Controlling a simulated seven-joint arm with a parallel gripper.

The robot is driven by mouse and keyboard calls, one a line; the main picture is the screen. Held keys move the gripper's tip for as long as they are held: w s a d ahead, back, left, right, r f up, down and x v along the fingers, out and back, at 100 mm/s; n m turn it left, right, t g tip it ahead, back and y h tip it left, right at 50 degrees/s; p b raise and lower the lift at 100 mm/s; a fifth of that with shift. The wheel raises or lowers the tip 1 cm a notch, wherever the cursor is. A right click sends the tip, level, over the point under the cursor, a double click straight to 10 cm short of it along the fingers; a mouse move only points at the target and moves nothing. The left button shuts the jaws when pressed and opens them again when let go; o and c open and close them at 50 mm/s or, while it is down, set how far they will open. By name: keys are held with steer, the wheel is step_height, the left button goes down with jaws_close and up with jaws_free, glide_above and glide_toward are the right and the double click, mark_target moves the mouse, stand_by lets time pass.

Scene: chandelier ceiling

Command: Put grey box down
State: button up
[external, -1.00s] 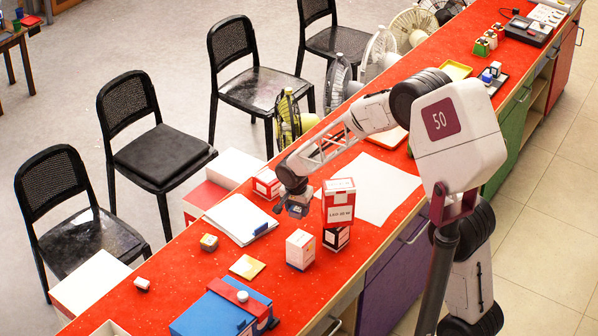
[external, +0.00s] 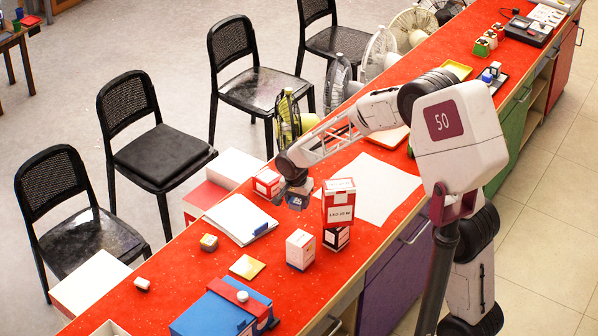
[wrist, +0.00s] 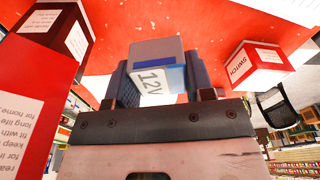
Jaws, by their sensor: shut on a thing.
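My gripper (wrist: 160,92) is shut on a small grey box (wrist: 156,50) with a blue band and a white "12V" label. One dark finger is on each side of it in the wrist view. In the external view my gripper (external: 298,197) holds the grey box (external: 298,204) over the red counter (external: 190,270), left of a tall red and white box (external: 338,205). The box's underside and any gap to the counter are hard to make out.
A red and white "SWITCH" box (wrist: 255,66) stands close by. A white box (external: 300,250), a notepad (external: 238,222) and a white sheet (external: 375,185) lie around. A small dark-and-white box (external: 336,238) is below the tall box. Red counter shows between them.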

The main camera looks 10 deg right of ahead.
mark_target(247, 266)
steer(key=s+a+n, duration=0.6)
steer(key=s+a, duration=0.9)
steer(key=a, duration=0.3)
steer(key=shift+s+a+f+n+y, duration=0.2)
steer(key=shift+s+f+n+y, duration=0.05)
steer(key=shift+f+n+y, duration=0.2)
steer(key=shift+f, duration=2.05)
steer(key=shift+f, duration=2)
steer(key=shift+f, duration=0.15)
steer(key=o, duration=0.9)
